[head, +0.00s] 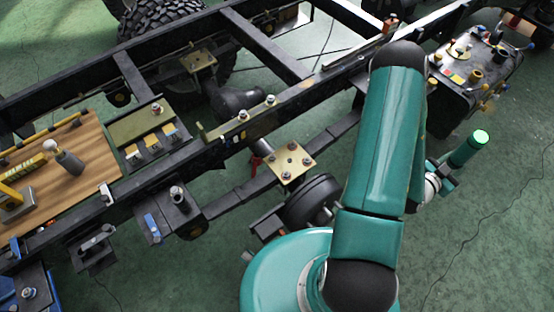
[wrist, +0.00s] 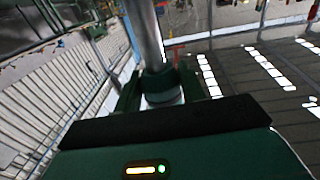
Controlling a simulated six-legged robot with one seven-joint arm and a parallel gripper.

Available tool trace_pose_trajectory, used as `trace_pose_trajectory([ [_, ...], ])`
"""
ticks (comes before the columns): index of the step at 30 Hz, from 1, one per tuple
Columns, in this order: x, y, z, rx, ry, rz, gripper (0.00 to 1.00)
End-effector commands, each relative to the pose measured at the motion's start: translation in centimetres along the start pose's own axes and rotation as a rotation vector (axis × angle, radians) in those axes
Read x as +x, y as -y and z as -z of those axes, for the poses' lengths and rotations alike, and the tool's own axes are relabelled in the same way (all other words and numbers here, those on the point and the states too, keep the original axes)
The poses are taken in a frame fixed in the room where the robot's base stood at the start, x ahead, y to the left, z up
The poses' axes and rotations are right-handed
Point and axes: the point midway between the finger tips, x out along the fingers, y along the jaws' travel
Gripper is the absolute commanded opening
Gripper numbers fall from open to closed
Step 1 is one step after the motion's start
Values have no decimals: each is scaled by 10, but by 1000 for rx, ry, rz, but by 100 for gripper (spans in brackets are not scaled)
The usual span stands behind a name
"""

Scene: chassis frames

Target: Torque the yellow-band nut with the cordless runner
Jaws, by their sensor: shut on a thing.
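My gripper (head: 443,182) is out to the right of the chassis frame, over open floor. It is shut on a tool that looks like the cordless runner (head: 465,152), a green cylinder with a bright green lit end, tilted up to the right. In the wrist view the fingers close around a dark green collar with a grey shaft (wrist: 147,38) rising from it. A cream plate (head: 276,162) with several nuts sits at the frame's near side, well left of my gripper. Other nuts stand on brackets along the rail. I cannot tell which nut has the yellow band.
The dark chassis rail (head: 300,100) runs diagonally across the head view. A wooden board (head: 92,185) with a grey-topped tool lies at left. A dark box (head: 450,88) with fittings stands at upper right. Floor at lower right is clear apart from a thin cable.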

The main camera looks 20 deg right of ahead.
Motion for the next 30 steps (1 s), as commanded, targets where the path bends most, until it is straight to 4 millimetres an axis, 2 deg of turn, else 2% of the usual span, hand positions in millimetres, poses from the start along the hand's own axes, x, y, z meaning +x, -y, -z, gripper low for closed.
trace_pose_trajectory([
  [13,1,4,1,1,-4,4,0],
  [17,0,17,-3,2,-3,36,0],
  [20,-4,41,-9,2,-3,94,0],
  [23,-12,74,-16,3,-3,178,0],
  [30,-42,164,-29,4,-4,414,0],
])
